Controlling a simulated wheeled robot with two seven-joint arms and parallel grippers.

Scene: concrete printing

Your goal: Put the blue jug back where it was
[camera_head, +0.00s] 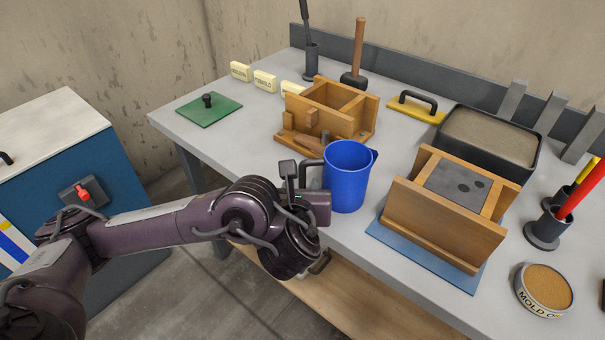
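The blue jug (347,177) is upright near the front edge of the grey worktable, its spout to the right. A dark loop, which looks like its handle, is on its left side. My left gripper (314,190) is at this handle side, close against the jug. Its fingertips are largely hidden, so I cannot tell whether they are closed on the handle. I also cannot tell whether the jug's base touches the table. My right gripper is not in view.
A wooden mold (345,104) stands behind the jug. Another wooden mold (431,218) on a blue mat (385,237) is close on the right. A black sand tray (489,136) and a mold oil tin (543,290) are further right.

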